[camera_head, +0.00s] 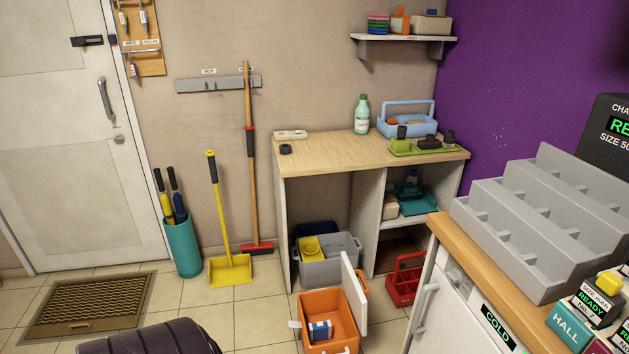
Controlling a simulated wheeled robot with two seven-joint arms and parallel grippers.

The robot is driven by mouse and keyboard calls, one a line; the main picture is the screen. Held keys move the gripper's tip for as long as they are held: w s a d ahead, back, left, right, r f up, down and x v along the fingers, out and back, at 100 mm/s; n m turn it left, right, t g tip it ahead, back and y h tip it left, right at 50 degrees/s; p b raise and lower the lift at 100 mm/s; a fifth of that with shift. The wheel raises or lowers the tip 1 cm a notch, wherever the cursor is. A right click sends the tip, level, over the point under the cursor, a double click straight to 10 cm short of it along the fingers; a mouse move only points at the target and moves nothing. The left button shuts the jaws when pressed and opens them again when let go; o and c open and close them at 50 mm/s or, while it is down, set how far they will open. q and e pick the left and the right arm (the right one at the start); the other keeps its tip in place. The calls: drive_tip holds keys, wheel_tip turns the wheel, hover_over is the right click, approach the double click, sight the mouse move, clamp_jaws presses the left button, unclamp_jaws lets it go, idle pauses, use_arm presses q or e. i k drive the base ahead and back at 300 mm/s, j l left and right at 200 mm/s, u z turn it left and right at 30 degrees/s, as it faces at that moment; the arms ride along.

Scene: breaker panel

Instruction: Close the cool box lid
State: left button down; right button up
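The cool box is an orange open-topped box (312,306) on the tiled floor at the bottom centre, in front of the workbench. Its white lid (354,298) stands open, roughly upright along the box's right side. An orange part (361,281), perhaps a handle, shows beside the lid's far edge. A blue and white carton (320,330) lies inside the box. The near end of the box is close to the bottom edge of the view. Neither of my grippers is in view.
A grey crate (323,273) stands behind the box under the workbench (345,157). A red caddy (406,279) is on the floor to the right, near a white cabinet (450,305). Tiled floor to the box's left is clear, up to a yellow dustpan (231,270).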

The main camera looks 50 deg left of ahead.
sight(356, 300)
drive_tip(key=u, duration=1.5)
drive_tip(key=i+j, duration=0.1)
drive_tip(key=i, duration=0.1)
